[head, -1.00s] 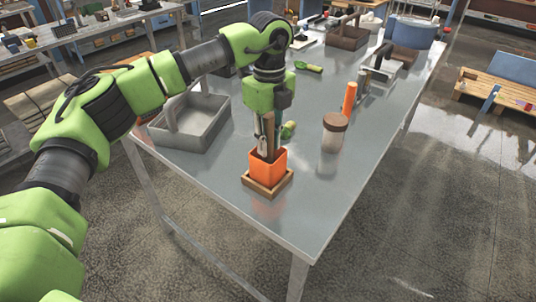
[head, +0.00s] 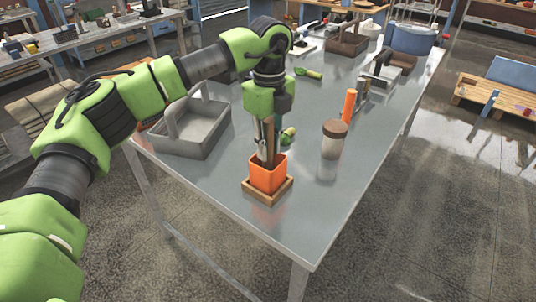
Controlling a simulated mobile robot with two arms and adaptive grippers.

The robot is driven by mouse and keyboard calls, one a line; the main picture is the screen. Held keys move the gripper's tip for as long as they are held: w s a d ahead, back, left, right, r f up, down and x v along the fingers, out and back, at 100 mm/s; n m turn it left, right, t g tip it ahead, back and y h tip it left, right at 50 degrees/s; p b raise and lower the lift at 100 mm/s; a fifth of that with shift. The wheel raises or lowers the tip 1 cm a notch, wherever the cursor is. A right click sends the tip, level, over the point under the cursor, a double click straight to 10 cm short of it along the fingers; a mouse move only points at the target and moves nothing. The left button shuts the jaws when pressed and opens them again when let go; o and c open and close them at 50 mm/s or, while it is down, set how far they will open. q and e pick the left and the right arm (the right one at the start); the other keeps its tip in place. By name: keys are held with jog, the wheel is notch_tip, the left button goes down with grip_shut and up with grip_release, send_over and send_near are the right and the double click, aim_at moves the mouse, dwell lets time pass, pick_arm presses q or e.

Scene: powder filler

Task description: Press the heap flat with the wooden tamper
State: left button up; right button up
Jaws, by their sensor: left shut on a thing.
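An orange square pot (head: 268,178) stands on a small wooden tray (head: 284,190) near the front corner of the metal table. My left gripper (head: 264,151) points straight down over the pot. It is shut on the brown wooden tamper (head: 270,135), which is held upright. The tamper's lower end is hidden in the pot behind the rim. The heap is not visible, so I cannot tell whether the tamper touches it. My right gripper is not in view.
A grey tote with a handle (head: 185,143) stands left of the pot. A jar with a brown lid (head: 332,146) and an orange cylinder (head: 349,104) stand to the right. A green scoop (head: 308,73) lies farther back. The table's front right is clear.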

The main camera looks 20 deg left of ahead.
aim_at(269, 120)
pick_arm(q)
jog(key=shift+r+p, duration=2.3)
jog(key=shift+r, duration=1.65)
jog(key=shift+r+p, duration=1.6)
jog(key=shift+r, duration=0.9)
